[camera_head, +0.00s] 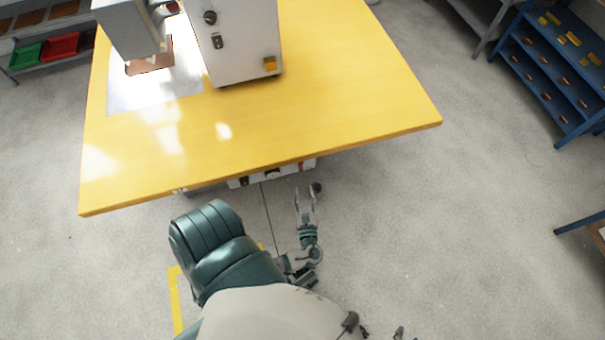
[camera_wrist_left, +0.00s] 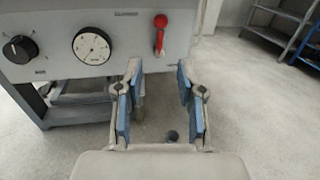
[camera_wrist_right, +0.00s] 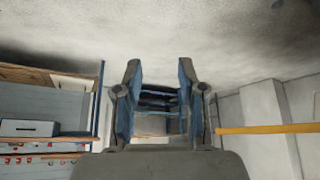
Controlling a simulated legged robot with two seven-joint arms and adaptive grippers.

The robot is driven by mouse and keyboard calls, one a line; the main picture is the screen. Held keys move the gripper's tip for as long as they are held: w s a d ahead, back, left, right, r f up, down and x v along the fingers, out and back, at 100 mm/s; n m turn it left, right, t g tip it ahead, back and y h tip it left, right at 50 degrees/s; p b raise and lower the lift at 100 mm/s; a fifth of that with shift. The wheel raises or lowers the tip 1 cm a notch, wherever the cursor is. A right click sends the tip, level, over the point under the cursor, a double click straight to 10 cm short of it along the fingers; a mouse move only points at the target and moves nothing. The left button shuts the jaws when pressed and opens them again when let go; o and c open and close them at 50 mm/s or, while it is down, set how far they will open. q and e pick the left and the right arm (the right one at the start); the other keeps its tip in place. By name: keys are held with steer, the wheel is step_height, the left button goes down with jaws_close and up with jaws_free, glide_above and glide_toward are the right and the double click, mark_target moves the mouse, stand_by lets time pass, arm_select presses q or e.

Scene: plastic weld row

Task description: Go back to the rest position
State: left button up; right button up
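My left gripper (camera_head: 306,191) hangs over the floor just in front of the yellow table's near edge. It is open and empty. In the left wrist view its two blue-padded fingers (camera_wrist_left: 157,70) stand wide apart, below a grey panel (camera_wrist_left: 60,50) with a black knob, a round gauge and a red lever. The fingers do not visibly touch the panel. My right gripper is open and empty in the right wrist view (camera_wrist_right: 159,68), its fingers apart with only distant background between them. In the head view the right gripper cannot be made out clearly.
The yellow table (camera_head: 330,80) carries a white machine (camera_head: 238,40) with a metal plate (camera_head: 125,95) beside it. A blue shelf (camera_head: 560,75) stands at the far right. Red and green bins (camera_head: 60,46) sit on a rack at upper left. The floor right of the table is clear.

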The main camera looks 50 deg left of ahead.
arm_select(q)
steer(key=v, duration=0.2)
steer(key=shift+s+d, duration=0.2)
steer(key=shift+d, duration=0.1)
stand_by(0.3)
steer(key=s+f+n+g+h+p, duration=0.65)
steer(key=f+n, duration=0.35)
steer(key=f, duration=0.2)
steer(key=s+d+f+n+g+h+p, duration=0.2)
steer(key=s+d+f+n+h+p, duration=0.1)
steer(key=s+d+n+h, duration=0.5)
steer(key=d+f+n, duration=0.1)
steer(key=d+n, duration=0.1)
steer(key=n, duration=0.2)
steer(key=shift+f+h, duration=0.35)
arm_select(e)
steer(key=s+d+f+g, duration=0.1)
steer(key=s+f, duration=0.4)
steer(key=f, duration=0.5)
steer(key=s+d+f+g, duration=0.1)
steer(key=s+f+g, duration=0.2)
steer(key=f, duration=0.7)
steer(key=shift+s+d+f+h, duration=0.15)
steer(key=shift+s+f+h, duration=0.25)
steer(key=shift+s, duration=0.55)
